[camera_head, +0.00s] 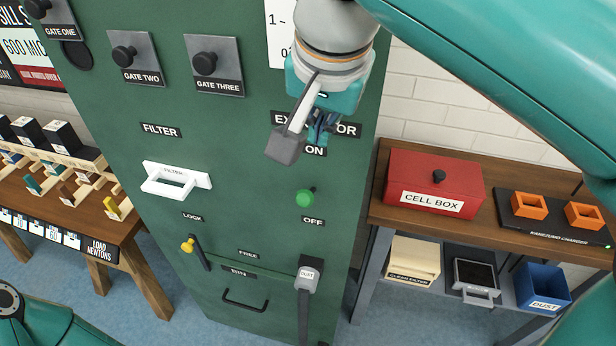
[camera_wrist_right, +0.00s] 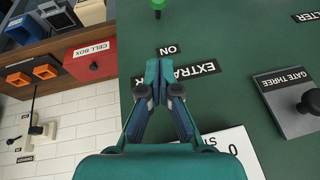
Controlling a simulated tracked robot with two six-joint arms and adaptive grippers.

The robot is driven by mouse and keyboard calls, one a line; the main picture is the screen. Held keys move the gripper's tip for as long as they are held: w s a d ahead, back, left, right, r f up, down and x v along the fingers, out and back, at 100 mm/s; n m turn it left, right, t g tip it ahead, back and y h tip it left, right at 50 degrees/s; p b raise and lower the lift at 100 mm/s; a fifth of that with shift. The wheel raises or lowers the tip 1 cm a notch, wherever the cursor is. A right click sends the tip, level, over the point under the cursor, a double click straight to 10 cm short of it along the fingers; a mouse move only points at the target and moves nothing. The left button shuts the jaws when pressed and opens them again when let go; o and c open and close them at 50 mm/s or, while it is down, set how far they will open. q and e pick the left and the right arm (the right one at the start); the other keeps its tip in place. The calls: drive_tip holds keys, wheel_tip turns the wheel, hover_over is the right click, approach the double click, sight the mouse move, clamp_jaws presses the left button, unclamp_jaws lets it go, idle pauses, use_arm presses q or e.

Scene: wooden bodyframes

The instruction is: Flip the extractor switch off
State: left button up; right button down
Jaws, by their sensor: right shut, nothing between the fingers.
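The extractor switch shows as a round green knob (camera_head: 306,198) on the front of the green cabinet. It lies between the ON label (camera_head: 315,151) above and the OFF label (camera_head: 313,221) below. In the right wrist view the knob (camera_wrist_right: 157,4) is cut by the top edge. My right gripper (camera_head: 319,132) is shut and empty, above the knob, over the EXTRACTOR label. In the right wrist view its fingertips (camera_wrist_right: 165,70) are together beside the ON label (camera_wrist_right: 169,50). I cannot tell whether they touch the panel. My left gripper is out of view.
The cabinet also has a white filter handle (camera_head: 176,182), a yellow lock knob (camera_head: 188,245), a grey dust lever (camera_head: 309,276) and black gate knobs (camera_head: 205,63). A red cell box (camera_head: 433,180) stands on the bench at right. The panel around the green knob is clear.

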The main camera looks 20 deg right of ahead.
hover_over(309, 193)
drive_tip(key=d, duration=0.2)
wheel_tip(309, 193, down, 7)
drive_tip(key=f, duration=0.1)
drive_tip(key=a+f, duration=0.1)
drive_tip(key=shift+w+a+f, duration=0.1)
drive_tip(key=shift+a+f, duration=0.4)
drive_tip(key=shift+f, duration=0.25)
